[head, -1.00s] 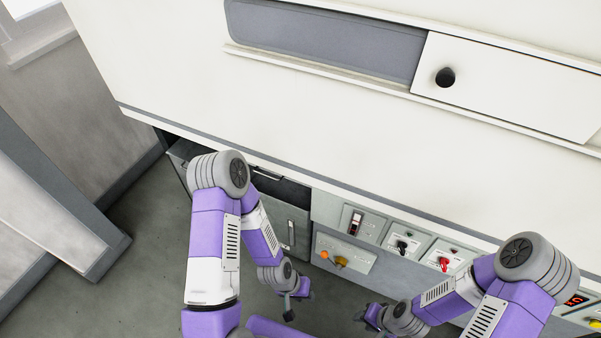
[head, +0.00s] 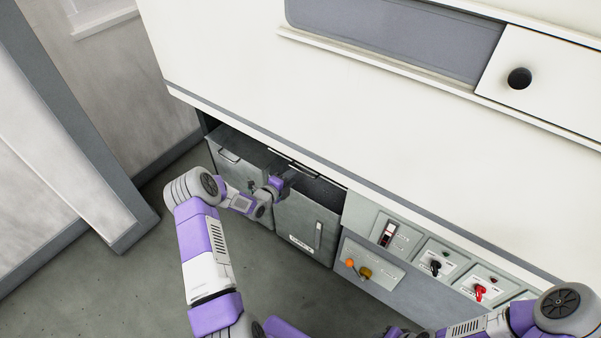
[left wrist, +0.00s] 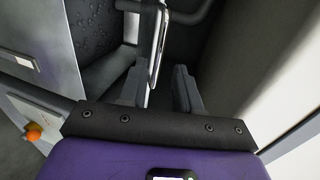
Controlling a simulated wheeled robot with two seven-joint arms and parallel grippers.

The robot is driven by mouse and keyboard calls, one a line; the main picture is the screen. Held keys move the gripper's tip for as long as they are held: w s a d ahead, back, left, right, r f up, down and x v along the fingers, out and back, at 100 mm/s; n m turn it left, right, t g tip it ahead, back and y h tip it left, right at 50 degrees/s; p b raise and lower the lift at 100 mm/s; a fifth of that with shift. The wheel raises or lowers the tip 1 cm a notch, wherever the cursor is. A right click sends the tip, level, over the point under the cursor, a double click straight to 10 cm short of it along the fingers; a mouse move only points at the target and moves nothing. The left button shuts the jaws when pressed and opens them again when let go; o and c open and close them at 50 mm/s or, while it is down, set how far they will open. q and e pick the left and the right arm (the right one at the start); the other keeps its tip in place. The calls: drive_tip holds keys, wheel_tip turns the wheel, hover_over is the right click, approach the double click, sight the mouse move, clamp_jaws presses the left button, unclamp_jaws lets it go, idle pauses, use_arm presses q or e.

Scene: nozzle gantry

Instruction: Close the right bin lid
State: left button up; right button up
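The right bin (head: 306,229) is a grey metal box pulled out under the white cabinet, its top open and dark inside. A thin dark strip with a pale handle (head: 296,166) lies along the back of its opening and looks like its raised lid. My left gripper (head: 287,184) is at the top of the right bin, close to that strip. In the left wrist view its two fingers (left wrist: 160,88) are apart, with a bright metal bar (left wrist: 158,45) between or just beyond them; contact is unclear. My right gripper (head: 396,331) is at the bottom edge, mostly cut off.
The left bin (head: 228,157) stands beside the right bin, partly behind my left arm. A panel with an orange knob (head: 350,262) and switches (head: 437,266) is to the right. A grey post (head: 118,222) stands at left. The floor (head: 150,280) in front is clear.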

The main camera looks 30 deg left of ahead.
sight(300, 171)
use_arm(q)
drive_tip(key=b+x, duration=0.1)
drive_tip(key=x, duration=0.5)
drive_tip(key=shift+w+d+f, duration=0.1)
drive_tip(key=shift+w, duration=0.25)
clamp_jaws()
